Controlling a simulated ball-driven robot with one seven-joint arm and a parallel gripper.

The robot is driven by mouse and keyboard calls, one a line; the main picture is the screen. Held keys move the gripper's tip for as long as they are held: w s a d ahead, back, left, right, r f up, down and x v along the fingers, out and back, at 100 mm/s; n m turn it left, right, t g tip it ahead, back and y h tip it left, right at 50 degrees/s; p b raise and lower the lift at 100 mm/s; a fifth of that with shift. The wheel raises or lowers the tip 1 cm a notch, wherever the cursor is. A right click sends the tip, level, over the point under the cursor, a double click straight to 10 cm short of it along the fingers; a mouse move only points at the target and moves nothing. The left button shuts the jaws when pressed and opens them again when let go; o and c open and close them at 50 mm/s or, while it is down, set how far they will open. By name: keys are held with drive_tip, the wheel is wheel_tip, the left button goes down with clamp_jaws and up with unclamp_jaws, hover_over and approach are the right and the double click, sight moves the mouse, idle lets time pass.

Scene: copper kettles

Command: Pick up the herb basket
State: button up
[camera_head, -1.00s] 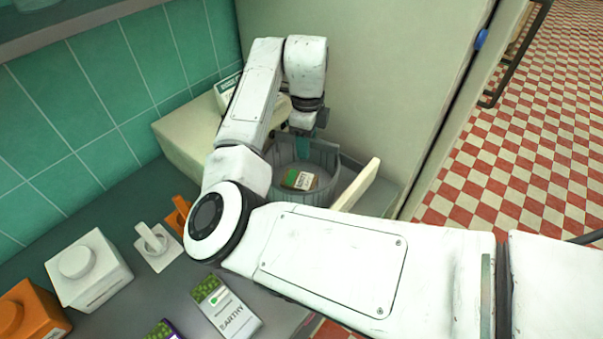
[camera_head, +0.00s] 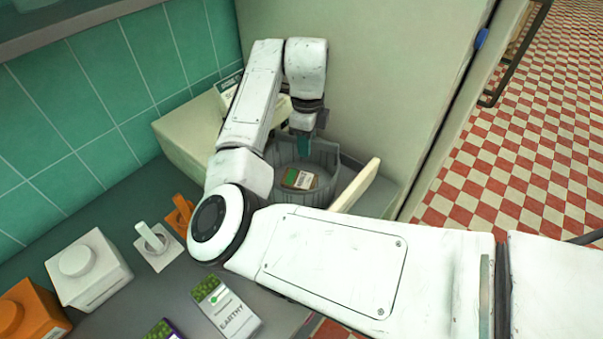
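The herb basket appears to be the grey round slatted tub (camera_head: 284,194) in the back corner of the counter. It stands upright, with a small green, orange and white packet (camera_head: 299,179) lying inside. My gripper (camera_head: 303,146) points down at the basket's far side, near the rim. A teal finger shows there and overlaps the far wall. I cannot tell whether the fingers touch or straddle that wall, or how far apart they are. My arm hides part of the basket's left side.
A cream panel (camera_head: 360,75) rises close behind the basket. A beige box (camera_head: 185,128) stands to its left and a pale upright board (camera_head: 357,184) to its right. Canisters (camera_head: 88,268) and herb packets (camera_head: 226,306) occupy the front counter. The checkered floor lies right.

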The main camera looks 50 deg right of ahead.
clamp_jaws()
idle(1.1)
